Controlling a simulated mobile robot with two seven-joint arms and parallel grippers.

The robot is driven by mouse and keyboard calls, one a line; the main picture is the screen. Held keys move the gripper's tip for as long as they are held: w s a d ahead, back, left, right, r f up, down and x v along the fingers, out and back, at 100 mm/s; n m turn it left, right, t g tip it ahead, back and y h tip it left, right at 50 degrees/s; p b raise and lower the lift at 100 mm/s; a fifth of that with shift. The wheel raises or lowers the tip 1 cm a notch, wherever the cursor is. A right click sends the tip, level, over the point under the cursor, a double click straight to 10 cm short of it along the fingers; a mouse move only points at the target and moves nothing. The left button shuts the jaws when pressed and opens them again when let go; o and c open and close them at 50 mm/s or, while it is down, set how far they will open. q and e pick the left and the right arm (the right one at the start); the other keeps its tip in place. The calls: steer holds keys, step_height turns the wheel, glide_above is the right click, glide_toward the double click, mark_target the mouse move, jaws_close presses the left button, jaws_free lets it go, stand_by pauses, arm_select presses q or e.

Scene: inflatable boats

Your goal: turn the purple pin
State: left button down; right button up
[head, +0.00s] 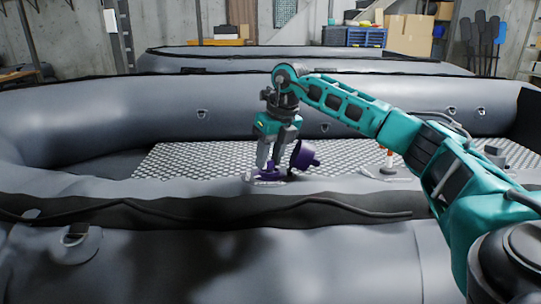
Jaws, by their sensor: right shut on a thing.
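The purple pin (268,170) is low on the near tube of the grey inflatable boat, at the middle of the head view. A larger purple cap (304,155) stands tilted just right of it. My right gripper (267,164) reaches down from above with its fingers shut on the purple pin, which they partly hide. The cap is beside the fingers. My left gripper is not in view.
The grey boat (70,125) surrounds a patterned metal floor (200,160). A small orange-topped item (388,160) stands right of the pin. A grey valve fitting (78,240) is at the lower left. A second boat (300,60), boxes and paddles are behind.

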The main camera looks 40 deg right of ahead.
steer(key=m+h, duration=0.1)
steer(key=m, duration=0.2)
steer(key=shift+w+a, duration=0.1)
steer(key=shift+w, duration=0.05)
steer(key=shift+m+g+h, duration=0.6)
steer(key=shift+m+h, duration=0.1)
steer(key=shift+m, duration=1.1)
steer(key=o, duration=1)
steer(key=shift+o, duration=0.2)
step_height(320, 180, up, 13)
steer(key=s+a, duration=0.1)
steer(key=shift+s+a+f, duration=0.15)
steer(key=shift+s+a, duration=0.15)
steer(key=shift+s, duration=0.05)
